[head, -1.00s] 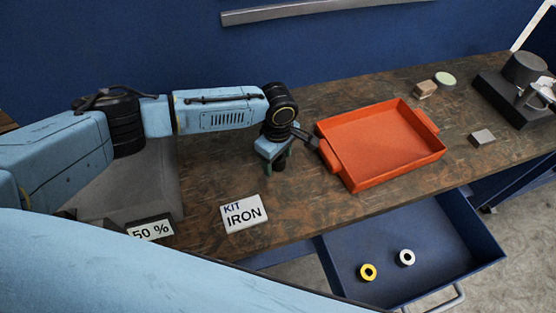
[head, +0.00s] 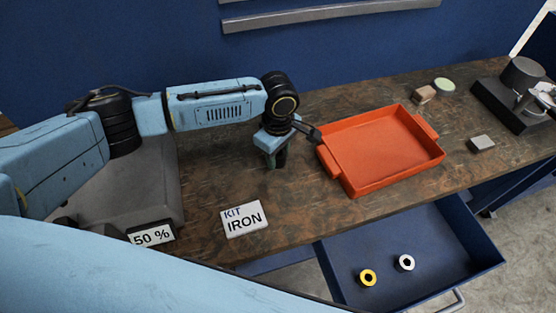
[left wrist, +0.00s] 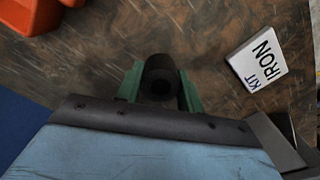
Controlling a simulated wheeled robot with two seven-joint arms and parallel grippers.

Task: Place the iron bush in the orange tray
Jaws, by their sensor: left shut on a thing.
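In the left wrist view a dark cylindrical bush (left wrist: 159,80) with a hole in its end sits between the green fingers of my left gripper (left wrist: 160,88), which is shut on it. In the head view my left gripper (head: 277,160) points down over the table, left of the orange tray (head: 385,152). The bush is hard to make out there. The tray is empty, and its near-left corner also shows at the top left of the left wrist view (left wrist: 30,14). My right gripper is not in view.
A "KIT IRON" card (head: 242,218) stands near the table's front edge, and a "50 %" sign (head: 151,235) is to its left. An open blue drawer (head: 440,245) holds a yellow ring (head: 367,277) and a white ring (head: 404,262). Small blocks and a dark device (head: 515,95) stand at right.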

